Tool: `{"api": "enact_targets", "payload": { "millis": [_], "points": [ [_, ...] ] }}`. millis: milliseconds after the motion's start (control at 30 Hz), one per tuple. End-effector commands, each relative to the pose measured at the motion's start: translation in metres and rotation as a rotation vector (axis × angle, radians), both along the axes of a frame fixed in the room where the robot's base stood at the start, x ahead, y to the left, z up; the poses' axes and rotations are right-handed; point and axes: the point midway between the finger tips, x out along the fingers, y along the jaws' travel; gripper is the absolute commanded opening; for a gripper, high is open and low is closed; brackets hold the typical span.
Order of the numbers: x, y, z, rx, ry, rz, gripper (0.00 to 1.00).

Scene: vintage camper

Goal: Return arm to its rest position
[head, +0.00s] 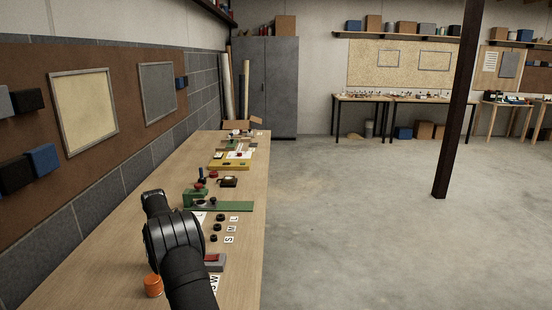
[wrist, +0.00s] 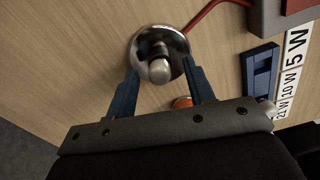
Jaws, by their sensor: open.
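My gripper (wrist: 160,65) is open in the wrist view, its two dark blue fingers spread apart. A small pale bulb (wrist: 159,71) stands in a round shiny metal holder (wrist: 141,48) on the wooden bench. The bulb appears between the fingertips in the picture; I cannot tell how far the tips are from it. Nothing is seen clamped in the jaws. In the head view my black arm reaches over the near part of the bench; the fingers are hidden there.
On the bench (head: 110,258) stand an orange container (head: 153,286), a grey box with a red top (head: 214,262) and a green device (head: 195,198). Labels (wrist: 292,72) and a blue holder (wrist: 261,69) lie beside the bulb holder. A red lead (wrist: 207,14) reaches it. Floor at right is clear.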

Motion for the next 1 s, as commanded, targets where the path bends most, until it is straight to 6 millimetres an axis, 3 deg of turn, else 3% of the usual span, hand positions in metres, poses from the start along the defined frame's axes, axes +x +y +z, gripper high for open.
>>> {"api": "enact_targets", "payload": {
  "millis": [133,633,767,1000],
  "points": [
    [0.000,0.000,-0.007,0.000,0.000,0.000,0.49],
    [0.000,0.000,0.001,0.001,-0.001,0.000,0.49],
    [0.000,0.000,0.012,0.001,-0.001,0.000,0.49],
    [0.001,0.001,0.052,0.002,-0.004,0.000,0.49]
  ]
}}
